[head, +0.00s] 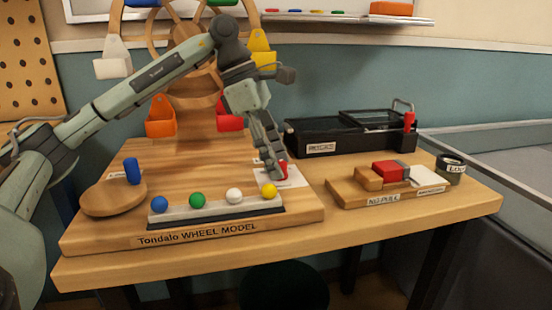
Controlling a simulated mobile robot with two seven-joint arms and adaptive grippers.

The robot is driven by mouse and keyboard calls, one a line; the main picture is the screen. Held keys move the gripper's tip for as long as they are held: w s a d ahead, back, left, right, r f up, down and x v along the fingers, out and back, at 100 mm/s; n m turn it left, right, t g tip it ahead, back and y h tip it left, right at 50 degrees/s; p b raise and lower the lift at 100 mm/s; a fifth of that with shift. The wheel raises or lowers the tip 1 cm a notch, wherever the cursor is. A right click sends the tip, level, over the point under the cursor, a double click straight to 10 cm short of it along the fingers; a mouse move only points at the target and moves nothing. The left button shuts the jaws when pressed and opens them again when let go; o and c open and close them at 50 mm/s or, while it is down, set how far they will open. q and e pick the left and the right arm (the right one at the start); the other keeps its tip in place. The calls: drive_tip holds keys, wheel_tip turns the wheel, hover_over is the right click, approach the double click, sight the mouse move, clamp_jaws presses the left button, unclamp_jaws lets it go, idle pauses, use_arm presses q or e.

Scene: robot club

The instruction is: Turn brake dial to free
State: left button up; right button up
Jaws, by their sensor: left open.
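The Tondalo wheel model stands on a wooden base (110,222) on the table. A small red part (284,168), likely the brake dial, sits on a white plate (293,180) at the base's right side. My left gripper (271,167) points down at the red part and is open. Its fingers hide much of the red part, so I cannot tell whether they touch it or which way the dial points. The plate's marks are too small to read. My right gripper is out of view.
A rail with blue, green, white and yellow balls (215,205) lies in front of the gripper. A wooden disc (112,198) with a blue peg is at left. A black case (345,136), a NO-PULL board (350,190) and a dark cup (449,170) stand at right.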

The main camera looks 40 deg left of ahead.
use_arm(q)
clamp_jaws()
